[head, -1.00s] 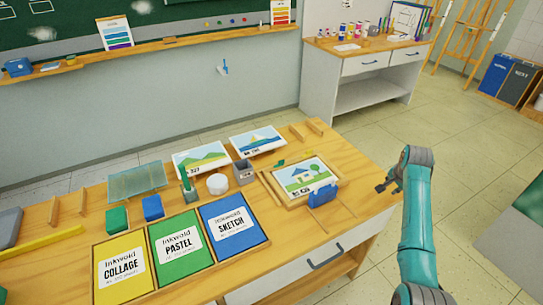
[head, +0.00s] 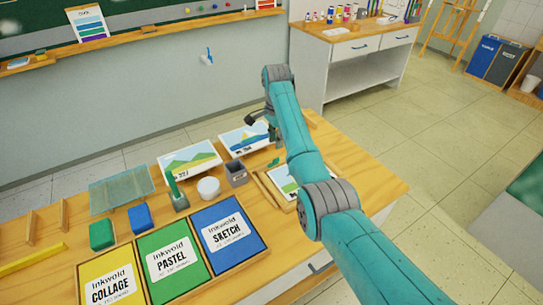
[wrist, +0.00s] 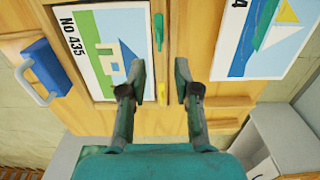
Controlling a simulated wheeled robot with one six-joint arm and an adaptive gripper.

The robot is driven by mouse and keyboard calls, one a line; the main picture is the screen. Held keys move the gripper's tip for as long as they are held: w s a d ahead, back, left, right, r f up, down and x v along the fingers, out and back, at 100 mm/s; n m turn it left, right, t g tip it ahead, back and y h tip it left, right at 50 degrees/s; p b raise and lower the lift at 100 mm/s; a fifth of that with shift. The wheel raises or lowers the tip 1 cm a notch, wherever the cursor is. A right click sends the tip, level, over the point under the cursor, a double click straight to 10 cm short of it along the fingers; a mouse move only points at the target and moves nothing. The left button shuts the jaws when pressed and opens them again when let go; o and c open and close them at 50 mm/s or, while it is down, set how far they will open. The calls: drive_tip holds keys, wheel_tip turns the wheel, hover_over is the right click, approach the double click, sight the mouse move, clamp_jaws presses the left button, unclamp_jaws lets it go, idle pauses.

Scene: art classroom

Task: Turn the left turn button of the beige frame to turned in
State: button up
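The beige frame (head: 267,190) lies on the table around a house picture marked No 435 (wrist: 105,55). In the head view my arm hides much of it. The green turn button (wrist: 158,32) sits at the frame's back rail, its length along the rail; it also shows in the head view (head: 274,162). I take it as the left one. A yellow piece (wrist: 163,94) lies farther along that rail. My gripper (wrist: 160,88) is open and empty above the back rail, one fingertip on either side in the wrist view. The green button is beyond the fingertips, apparently untouched.
The boat picture (wrist: 262,35) leans behind the frame. Collage, pastel and sketch panels cover the front left.

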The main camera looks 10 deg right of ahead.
sight(276, 159)
wheel_tip(276, 159, down, 8)
drive_tip(key=shift+d+f, duration=0.15)
drive_tip(key=shift+f, duration=0.05)
drive_tip(key=shift+c, duration=0.2)
clamp_jaws()
